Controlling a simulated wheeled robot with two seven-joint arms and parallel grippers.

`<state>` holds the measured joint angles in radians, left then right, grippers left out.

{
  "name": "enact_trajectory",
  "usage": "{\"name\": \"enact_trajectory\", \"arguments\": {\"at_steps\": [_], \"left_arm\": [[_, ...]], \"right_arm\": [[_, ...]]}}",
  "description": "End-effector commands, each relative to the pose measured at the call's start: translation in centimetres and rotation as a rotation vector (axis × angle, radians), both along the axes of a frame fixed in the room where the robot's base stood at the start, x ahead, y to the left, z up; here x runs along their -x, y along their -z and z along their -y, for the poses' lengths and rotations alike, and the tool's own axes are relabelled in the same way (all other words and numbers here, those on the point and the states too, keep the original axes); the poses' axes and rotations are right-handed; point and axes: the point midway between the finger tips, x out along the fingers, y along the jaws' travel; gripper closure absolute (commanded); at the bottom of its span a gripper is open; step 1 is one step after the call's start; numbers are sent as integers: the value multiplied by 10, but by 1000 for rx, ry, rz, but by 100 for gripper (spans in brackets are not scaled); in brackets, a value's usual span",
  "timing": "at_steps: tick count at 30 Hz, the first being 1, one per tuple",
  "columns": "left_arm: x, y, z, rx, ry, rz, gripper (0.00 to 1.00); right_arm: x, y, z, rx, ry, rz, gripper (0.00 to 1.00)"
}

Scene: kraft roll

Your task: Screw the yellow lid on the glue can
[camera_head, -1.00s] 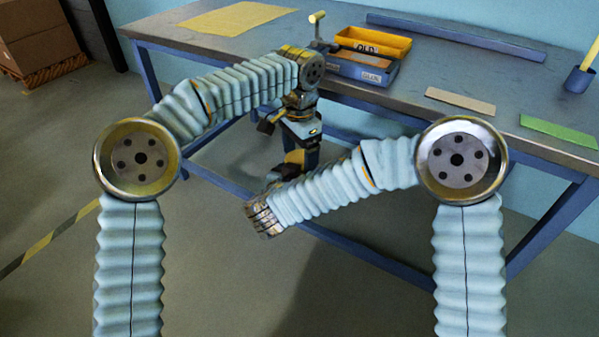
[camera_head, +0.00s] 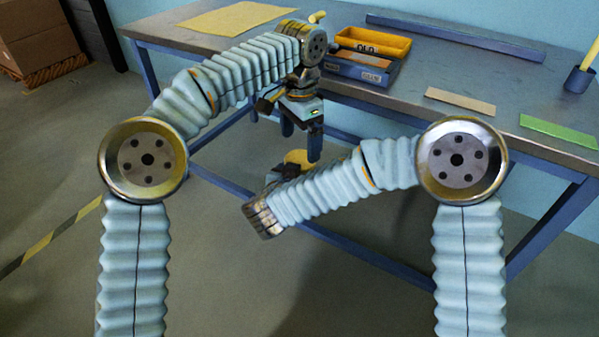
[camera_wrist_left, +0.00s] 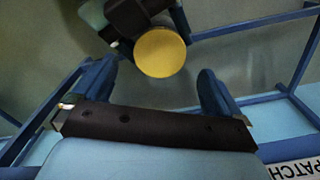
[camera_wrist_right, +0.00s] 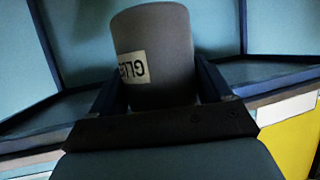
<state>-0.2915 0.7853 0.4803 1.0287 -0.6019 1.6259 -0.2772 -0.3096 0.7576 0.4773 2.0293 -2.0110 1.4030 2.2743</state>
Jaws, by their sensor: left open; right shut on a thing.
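The yellow lid (camera_head: 299,158) shows below my left gripper (camera_head: 301,140) in the head view. In the left wrist view the lid (camera_wrist_left: 160,52) is a round yellow disc beyond the open fingers, clear of them, over the end of the can. My left gripper is open and empty, fingers pointing down. My right gripper (camera_wrist_right: 163,72) is shut on the grey glue can (camera_wrist_right: 155,40), whose white label reads GLUE in part. The can's body is mostly hidden in the head view. I cannot tell how tightly the lid sits.
The workbench (camera_head: 450,75) stands behind the grippers, with a blue bin (camera_head: 360,68) and a yellow bin (camera_head: 375,42) near its front edge. A tan sheet (camera_head: 460,101), a green sheet (camera_head: 560,131) and a blue cup (camera_head: 580,80) lie or stand to the right.

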Motion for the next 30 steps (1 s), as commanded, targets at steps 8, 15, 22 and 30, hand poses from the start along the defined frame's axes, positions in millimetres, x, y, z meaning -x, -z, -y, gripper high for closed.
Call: {"name": "enact_trajectory", "arguments": {"at_steps": [8,15,22,30], "left_arm": [[0,-10,0,-8,-302,-6,4],[0,-31,1,-3,-754,0,4],[0,-35,0,2,-846,0,4],[0,-31,0,1,-842,0,4]], "right_arm": [[0,-1,0,-1,0,1,100],[0,-1,0,-1,0,1,100],[0,-1,0,-1,0,1,100],[0,-1,0,-1,0,1,100]]}}
